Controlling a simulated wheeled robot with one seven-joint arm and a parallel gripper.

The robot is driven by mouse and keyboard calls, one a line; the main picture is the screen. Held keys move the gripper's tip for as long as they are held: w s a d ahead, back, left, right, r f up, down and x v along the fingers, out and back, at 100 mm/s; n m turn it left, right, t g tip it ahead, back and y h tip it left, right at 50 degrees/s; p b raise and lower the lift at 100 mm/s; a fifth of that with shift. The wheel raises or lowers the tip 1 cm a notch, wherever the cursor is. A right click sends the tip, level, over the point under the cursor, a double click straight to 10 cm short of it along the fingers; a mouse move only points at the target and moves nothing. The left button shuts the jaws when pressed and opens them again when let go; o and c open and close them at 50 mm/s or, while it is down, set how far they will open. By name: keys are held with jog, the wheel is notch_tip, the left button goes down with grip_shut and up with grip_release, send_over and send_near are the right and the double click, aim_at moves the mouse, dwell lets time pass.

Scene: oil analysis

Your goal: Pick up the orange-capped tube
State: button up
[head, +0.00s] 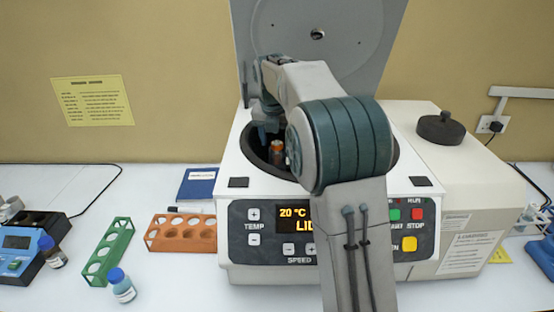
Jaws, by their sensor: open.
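The orange-capped tube (277,148) stands inside the round chamber of the open white centrifuge (246,208). Only its orange top shows, and its lower part is hidden in the dark chamber. My gripper (267,136) is over the left part of the chamber, close to the tube's cap. It is open, and its fingers are small and dark here. I cannot tell whether they stand around the cap or beside it. My arm covers the middle and right of the chamber.
The raised centrifuge lid (345,60) stands behind my arm. An orange rack (180,232), a green rack (108,252), a blue-capped bottle (122,286) and a blue book (198,183) are on the white table to the left. A black knob-topped lid (440,130) is at right.

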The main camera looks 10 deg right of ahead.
aim_at(277, 143)
jog(key=shift+p+x, duration=0.6)
jog(key=shift+x, duration=1.8)
jog(key=shift+w, duration=0.15)
jog(key=c, duration=1.1)
jog(key=shift+o, duration=0.2)
jog(key=shift+r, duration=0.2)
notch_tip(277, 143, up, 18)
jog(key=shift+p, duration=0.45)
